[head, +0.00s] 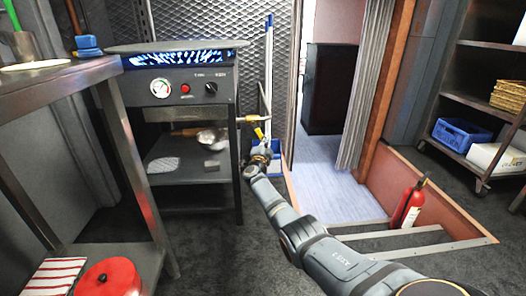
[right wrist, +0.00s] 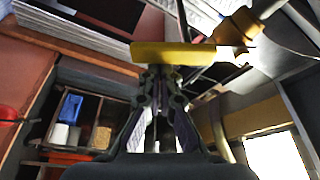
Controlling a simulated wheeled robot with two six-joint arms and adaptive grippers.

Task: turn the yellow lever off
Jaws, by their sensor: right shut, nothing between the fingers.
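The yellow lever (head: 258,132) sits on a brass valve (head: 248,119) that sticks out from the right side of the steel oven unit. In the head view the lever slants downward from the valve. In the right wrist view the lever (right wrist: 172,54) is a yellow bar across the fingertips, joined at its right end to the valve (right wrist: 238,30). My right gripper (head: 263,149) is shut and empty, with its tips right by the lever. In the wrist view the shut fingers (right wrist: 158,76) end at the bar; I cannot tell whether they touch. My left gripper is not in view.
The oven unit (head: 222,92) with gauge and knobs stands left of the valve. A steel table (head: 60,85) is at the left. A fire extinguisher (head: 409,203) and a shelf rack (head: 470,97) stand right. A blue crate (head: 461,133) is on the rack. A doorway opens behind my arm.

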